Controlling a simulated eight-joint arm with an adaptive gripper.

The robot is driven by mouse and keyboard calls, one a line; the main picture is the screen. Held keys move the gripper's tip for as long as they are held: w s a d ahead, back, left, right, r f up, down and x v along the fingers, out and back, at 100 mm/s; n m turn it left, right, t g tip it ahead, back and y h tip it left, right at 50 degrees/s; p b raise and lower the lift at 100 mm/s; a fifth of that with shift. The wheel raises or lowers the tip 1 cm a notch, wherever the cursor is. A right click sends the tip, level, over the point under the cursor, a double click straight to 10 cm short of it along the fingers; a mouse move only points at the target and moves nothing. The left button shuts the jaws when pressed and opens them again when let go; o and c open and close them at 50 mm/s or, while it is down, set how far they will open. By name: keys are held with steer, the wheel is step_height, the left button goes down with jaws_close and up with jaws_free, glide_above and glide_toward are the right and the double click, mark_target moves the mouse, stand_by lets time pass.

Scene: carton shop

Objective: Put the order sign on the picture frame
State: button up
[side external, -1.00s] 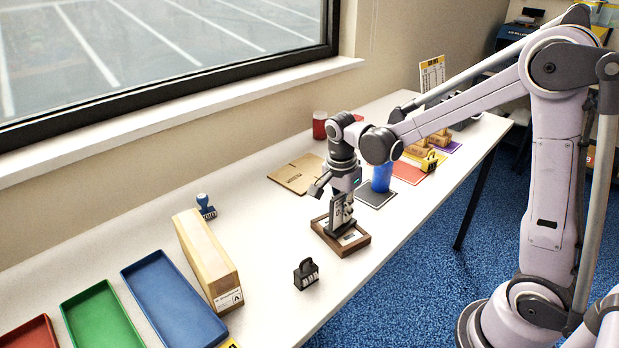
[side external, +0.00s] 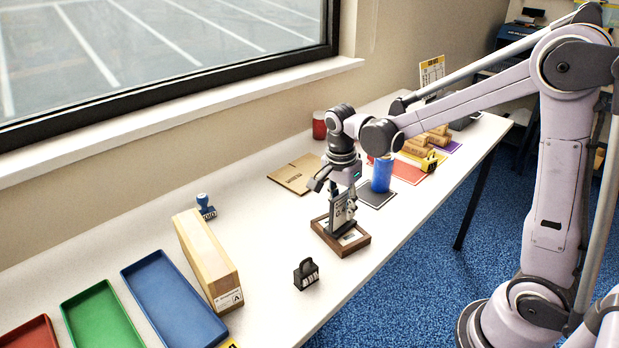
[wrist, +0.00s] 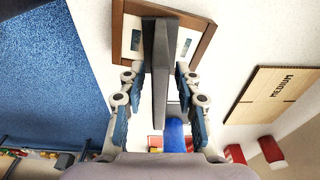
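The order sign (side external: 339,222), a dark upright stand with a pale printed face, stands on the picture frame (side external: 356,247), a brown wooden frame lying flat on the table. In the wrist view the dark sign (wrist: 161,75) rises from inside the frame (wrist: 205,45), seen from above. My gripper (side external: 345,207) is just above the frame, with its fingers around the sign's upper part. In the wrist view my gripper (wrist: 160,75) is open, with a finger on each side and gaps beside the sign. Part of the sign's face is hidden by the fingers.
A blue cylinder (side external: 382,174) stands on a dark mat close behind the gripper. Flat cardboard (side external: 296,174) lies behind.

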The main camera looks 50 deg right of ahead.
steer(key=r, duration=0.6)
steer(key=a+r, duration=0.1)
steer(key=r, duration=0.2)
steer(key=shift+a+r, duration=0.1)
steer(key=shift+r, duration=0.3)
steer(key=shift+s+a+r+n, duration=0.15)
steer(key=shift+s+r+n, duration=0.1)
steer(key=shift+r+n, duration=0.05)
steer(key=s+a+f+n+t, duration=0.1)
steer(key=s+a+n+t, duration=0.1)
steer(key=s+n, duration=0.3)
steer(key=s+a+f+n+t+y, duration=0.1)
steer(key=s+n+t, duration=0.4)
steer(key=n, duration=0.7)
steer(key=shift+a+f, duration=0.4)
steer(key=shift+f, duration=0.2)
